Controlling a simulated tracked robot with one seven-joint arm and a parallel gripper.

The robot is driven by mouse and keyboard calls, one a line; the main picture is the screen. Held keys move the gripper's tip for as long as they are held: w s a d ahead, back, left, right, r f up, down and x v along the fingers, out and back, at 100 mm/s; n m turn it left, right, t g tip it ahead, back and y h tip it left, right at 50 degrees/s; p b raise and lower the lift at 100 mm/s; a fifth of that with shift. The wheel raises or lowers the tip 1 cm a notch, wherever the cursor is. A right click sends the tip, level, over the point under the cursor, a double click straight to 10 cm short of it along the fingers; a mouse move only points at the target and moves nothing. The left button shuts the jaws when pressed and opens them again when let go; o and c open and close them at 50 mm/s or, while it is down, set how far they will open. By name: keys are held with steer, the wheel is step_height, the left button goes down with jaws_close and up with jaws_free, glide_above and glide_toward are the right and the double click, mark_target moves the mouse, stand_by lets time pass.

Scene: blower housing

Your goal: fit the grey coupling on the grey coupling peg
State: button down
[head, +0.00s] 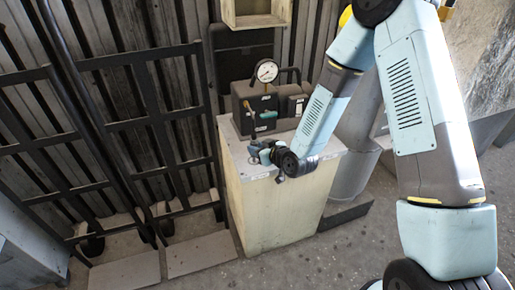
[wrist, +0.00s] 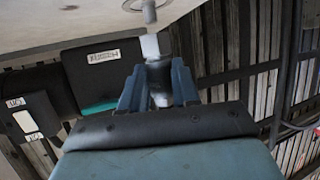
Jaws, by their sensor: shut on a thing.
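My gripper (wrist: 158,70) is shut on the grey coupling (wrist: 150,46), a small pale piece that sticks out past the two blue fingers in the wrist view. A short grey peg (wrist: 150,12) on a round base stands on the pale top at the upper edge of that view. It looks like the grey coupling peg. A small gap shows between the coupling's end and the peg, and I cannot tell whether they line up. In the head view my gripper (head: 262,152) is low over the front of the pale cabinet (head: 280,205); coupling and peg are too small to tell there.
A dark machine (head: 262,108) with a round gauge (head: 267,71) stands on the cabinet top behind my gripper. A pale open box (head: 257,20) is on the wall above. Bare floor lies in front of the cabinet.

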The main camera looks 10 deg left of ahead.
steer(key=shift+f, duration=1.4)
steer(key=c, duration=0.8)
jaws_free()
steer(key=shift+o, duration=0.2)
